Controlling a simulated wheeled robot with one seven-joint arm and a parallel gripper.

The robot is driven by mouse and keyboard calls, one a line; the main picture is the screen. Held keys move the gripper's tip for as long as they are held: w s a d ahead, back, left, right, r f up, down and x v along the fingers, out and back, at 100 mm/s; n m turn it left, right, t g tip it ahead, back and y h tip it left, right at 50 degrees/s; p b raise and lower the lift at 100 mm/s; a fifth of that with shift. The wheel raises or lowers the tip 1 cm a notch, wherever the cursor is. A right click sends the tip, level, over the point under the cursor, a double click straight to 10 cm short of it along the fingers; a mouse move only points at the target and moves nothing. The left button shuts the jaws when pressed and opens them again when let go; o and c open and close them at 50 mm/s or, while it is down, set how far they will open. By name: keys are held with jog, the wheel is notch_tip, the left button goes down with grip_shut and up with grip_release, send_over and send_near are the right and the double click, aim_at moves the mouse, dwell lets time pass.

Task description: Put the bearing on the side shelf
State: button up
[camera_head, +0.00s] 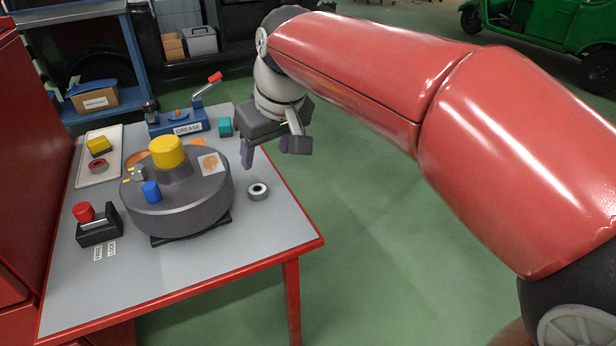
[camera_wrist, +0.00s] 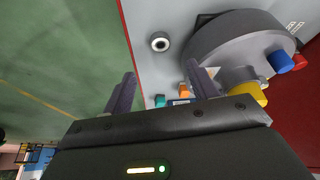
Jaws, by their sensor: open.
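A small grey ring-shaped bearing (camera_head: 257,191) lies flat on the grey table near its right edge, right of the large dark round housing (camera_head: 180,206). It also shows in the wrist view (camera_wrist: 159,43), beyond my fingertips and roughly in line with the gap between them. My gripper (camera_head: 272,150) is open and empty, above the table's right edge, apart from the bearing. Its two fingers show in the wrist view (camera_wrist: 160,82). A second ring with a red centre (camera_head: 98,166) lies in a pale tray (camera_head: 100,180) at the left. A blue shelf unit (camera_head: 104,112) stands behind the table.
A blue grease unit (camera_head: 178,122) with a red-tipped lever and a teal block (camera_head: 225,127) sit at the table's back. A black switch box with a red button (camera_head: 99,226) is at the left. A cardboard box (camera_head: 95,100) occupies the shelf unit. Green floor lies clear right of the table.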

jog(key=s+d+f+m+t+h, duration=0.1)
jog(key=s+d+m, duration=0.15)
jog(key=d, duration=0.45)
jog(key=s+d+f+m, duration=0.1)
jog(key=s+d, duration=0.2)
jog(key=d, duration=0.5)
jog(key=s+d+f+m+t+h, duration=0.1)
jog(key=s+d+f+m+h, duration=0.1)
jog(key=s+d+f+m, duration=0.3)
jog(key=s+d+f, duration=0.4)
jog(key=s+d, duration=0.1)
jog(key=d, duration=0.2)
jog(key=shift+s, duration=0.4)
jog(key=shift+r, duration=0.1)
